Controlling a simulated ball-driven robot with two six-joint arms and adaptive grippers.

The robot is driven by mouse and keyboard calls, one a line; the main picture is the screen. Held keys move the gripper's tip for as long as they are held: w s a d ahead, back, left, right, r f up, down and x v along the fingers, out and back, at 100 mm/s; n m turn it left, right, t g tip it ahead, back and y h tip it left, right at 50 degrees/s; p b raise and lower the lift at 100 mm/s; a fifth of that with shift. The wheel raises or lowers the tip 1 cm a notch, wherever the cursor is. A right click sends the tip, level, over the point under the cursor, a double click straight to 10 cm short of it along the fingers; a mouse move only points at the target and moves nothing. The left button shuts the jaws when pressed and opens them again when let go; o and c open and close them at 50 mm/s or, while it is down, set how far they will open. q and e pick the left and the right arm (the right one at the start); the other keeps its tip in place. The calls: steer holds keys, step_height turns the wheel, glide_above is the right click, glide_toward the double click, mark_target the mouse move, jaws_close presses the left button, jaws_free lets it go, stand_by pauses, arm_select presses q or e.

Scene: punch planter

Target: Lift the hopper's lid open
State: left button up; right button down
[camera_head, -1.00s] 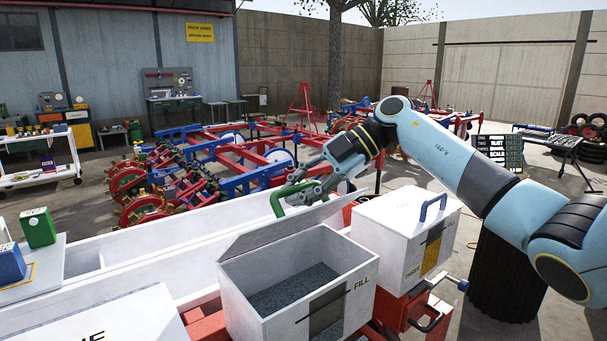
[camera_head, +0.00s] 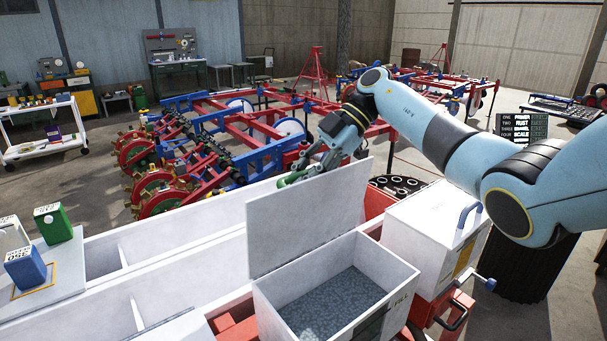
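The middle hopper (camera_head: 385,270) is a white box with its top open and grey granular material inside. Its white lid (camera_head: 305,215) stands nearly upright along the back edge of the box. The lid's green handle (camera_head: 293,179) shows just behind the lid's top edge. My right gripper (camera_head: 308,170) is behind the lid, with its fingers closed around the green handle; part of the grip is hidden by the lid. My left gripper is not in view.
A closed white hopper with a blue handle (camera_head: 469,214) stands just right, under my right arm. A white bin (camera_head: 185,240) with dividers runs to the left. Green (camera_head: 54,223) and blue (camera_head: 25,268) containers stand at far left. Red and blue machinery (camera_head: 240,135) stands behind.

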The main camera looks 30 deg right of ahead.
steer(key=shift+w+r, duration=0.3)
steer(key=shift+r, duration=0.05)
steer(key=c, duration=1.8)
jaws_free()
steer(key=o, duration=0.4)
steer(key=shift+s, duration=0.1)
steer(key=shift+o, duration=0.6)
steer(key=shift+f, duration=0.2)
steer(key=shift+d, duration=0.1)
steer(key=v, duration=1.2)
